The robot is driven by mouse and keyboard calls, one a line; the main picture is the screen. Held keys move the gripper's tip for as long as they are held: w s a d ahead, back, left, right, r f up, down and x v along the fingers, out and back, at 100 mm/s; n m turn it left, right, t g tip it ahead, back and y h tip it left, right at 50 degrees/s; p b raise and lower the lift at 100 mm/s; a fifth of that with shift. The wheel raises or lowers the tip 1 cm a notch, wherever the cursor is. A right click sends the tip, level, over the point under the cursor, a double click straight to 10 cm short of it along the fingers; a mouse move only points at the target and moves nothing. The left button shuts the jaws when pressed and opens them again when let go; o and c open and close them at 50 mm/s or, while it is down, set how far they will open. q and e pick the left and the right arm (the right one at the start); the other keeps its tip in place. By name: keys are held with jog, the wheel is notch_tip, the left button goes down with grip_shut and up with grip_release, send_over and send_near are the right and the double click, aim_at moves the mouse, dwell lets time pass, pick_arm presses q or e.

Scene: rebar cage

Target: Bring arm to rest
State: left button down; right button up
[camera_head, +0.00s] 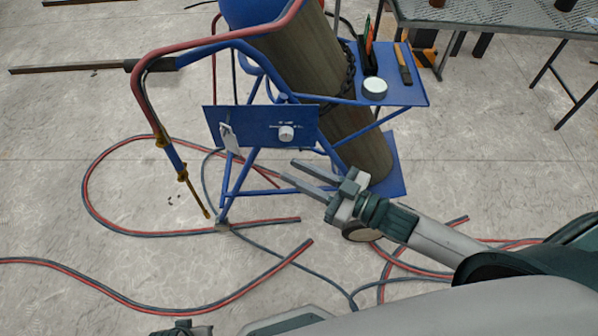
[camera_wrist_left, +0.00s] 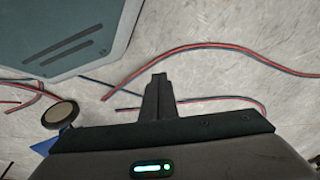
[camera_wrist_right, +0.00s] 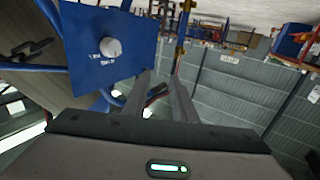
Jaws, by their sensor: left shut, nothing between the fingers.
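My right arm (camera_head: 435,237) reaches in from the lower right in the head view. My right gripper (camera_head: 288,169) points up and left, its two fingers apart with nothing between them. It shows just in front of the blue cart's panel (camera_head: 255,127); I cannot tell whether it touches the cart. In the right wrist view the open fingers (camera_wrist_right: 160,76) show below the blue panel with its white knob. My left gripper (camera_wrist_left: 159,78) is shut and empty over the concrete floor in the left wrist view. A dark part at the head view's bottom edge may belong to it.
The blue cart carries a large cylinder (camera_head: 335,110) and a side shelf (camera_head: 405,88) with a tape roll and tools. Hoses (camera_head: 150,298) lie on the floor. A mesh table (camera_head: 500,14) stands at upper right.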

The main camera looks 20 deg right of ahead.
pick_arm(q)
jog(key=shift+w, duration=0.3)
